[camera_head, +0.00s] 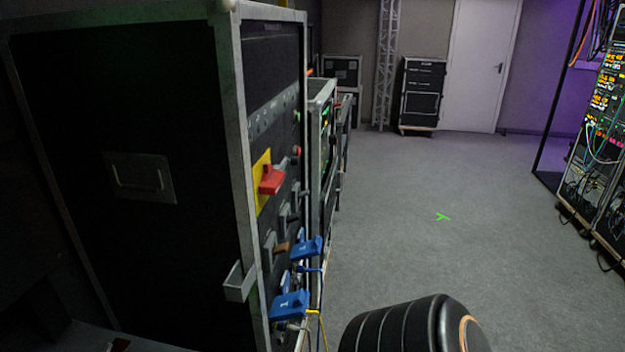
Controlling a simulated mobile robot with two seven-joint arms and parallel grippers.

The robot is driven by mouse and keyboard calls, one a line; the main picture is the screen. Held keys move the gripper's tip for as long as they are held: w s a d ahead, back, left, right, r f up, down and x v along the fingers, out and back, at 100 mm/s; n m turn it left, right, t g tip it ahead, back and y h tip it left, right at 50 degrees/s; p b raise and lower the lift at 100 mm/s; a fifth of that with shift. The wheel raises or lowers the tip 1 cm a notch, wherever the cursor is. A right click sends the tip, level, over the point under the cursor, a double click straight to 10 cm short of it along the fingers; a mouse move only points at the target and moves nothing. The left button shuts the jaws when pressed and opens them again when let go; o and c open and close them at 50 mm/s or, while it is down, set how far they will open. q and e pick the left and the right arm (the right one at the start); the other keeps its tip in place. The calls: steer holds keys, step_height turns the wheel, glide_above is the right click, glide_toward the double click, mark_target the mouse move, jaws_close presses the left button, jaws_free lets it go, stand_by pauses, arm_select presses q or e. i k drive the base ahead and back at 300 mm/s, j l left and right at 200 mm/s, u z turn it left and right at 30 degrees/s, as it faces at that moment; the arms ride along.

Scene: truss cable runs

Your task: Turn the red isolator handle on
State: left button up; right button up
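The red isolator handle (271,180) sits on a yellow plate (262,170) on the front panel of the near black flight-case rack (235,130). I see the panel at a steep angle from its left side, and the handle juts out to the right. Its exact turn position is hard to tell from here. A black ribbed rounded part (400,325) at the bottom edge looks like part of my own arm. Neither gripper's fingers show in the view.
Blue connectors (307,247) and (290,304) with cables stick out below the handle. More racks (322,95) stand behind in line. The grey floor (450,260) to the right is open, with a green mark (442,216). A cabled rack (600,150) stands far right.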

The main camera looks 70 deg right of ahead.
mark_target(271, 181)
steer(key=z, duration=1.45)
